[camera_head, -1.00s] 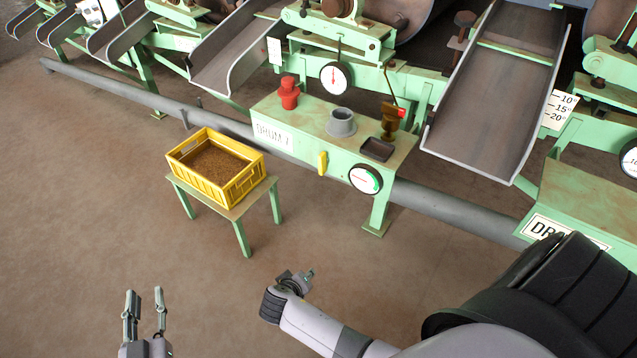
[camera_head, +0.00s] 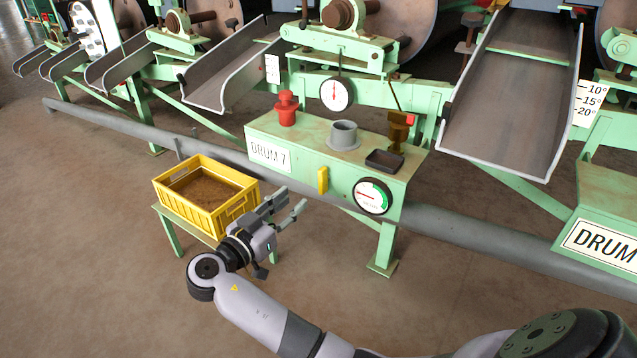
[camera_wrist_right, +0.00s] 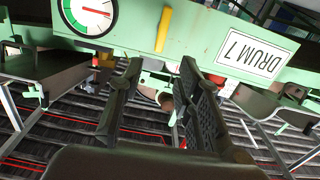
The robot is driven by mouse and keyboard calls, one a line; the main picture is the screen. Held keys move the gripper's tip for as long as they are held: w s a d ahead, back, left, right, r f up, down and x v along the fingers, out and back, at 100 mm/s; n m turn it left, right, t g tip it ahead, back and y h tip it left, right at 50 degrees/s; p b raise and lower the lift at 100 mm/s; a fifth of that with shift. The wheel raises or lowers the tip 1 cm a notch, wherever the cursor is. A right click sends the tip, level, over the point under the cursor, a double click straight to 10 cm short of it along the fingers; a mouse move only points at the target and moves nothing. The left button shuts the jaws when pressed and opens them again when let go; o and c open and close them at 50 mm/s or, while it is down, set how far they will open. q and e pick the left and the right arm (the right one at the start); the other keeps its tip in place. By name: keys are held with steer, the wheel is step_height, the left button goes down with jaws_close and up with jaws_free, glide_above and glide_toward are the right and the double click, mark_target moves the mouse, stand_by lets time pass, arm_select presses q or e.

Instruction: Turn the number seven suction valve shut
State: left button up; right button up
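The DRUM 7 stand (camera_head: 223,142) is a pale green box with a "DRUM 7" label (camera_head: 270,156). A yellow lever handle (camera_head: 323,180) stands upright on its front face, between the label and a round dial (camera_head: 372,196) with a green band. My right gripper (camera_head: 291,197) is open and empty, in front of and a little below the lever, to its left in the head view. In the right wrist view, which is upside down, the lever (camera_wrist_right: 163,30) lies beyond the open fingers (camera_wrist_right: 159,72), apart from them. My left gripper is out of view.
A yellow crate of brown material (camera_head: 232,208) sits on a small green table left of my right gripper. A grey pipe (camera_head: 480,238) runs low behind the stand. A red fitting, grey cup and dark tray top the stand. The floor in front is open.

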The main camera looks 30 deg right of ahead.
mark_target(319, 177)
steer(key=b+x, duration=0.2)
steer(key=x, duration=0.9)
steer(key=shift+w+d, duration=0.1)
steer(key=shift+d, duration=0.15)
steer(key=shift+c, duration=0.2)
jaws_close()
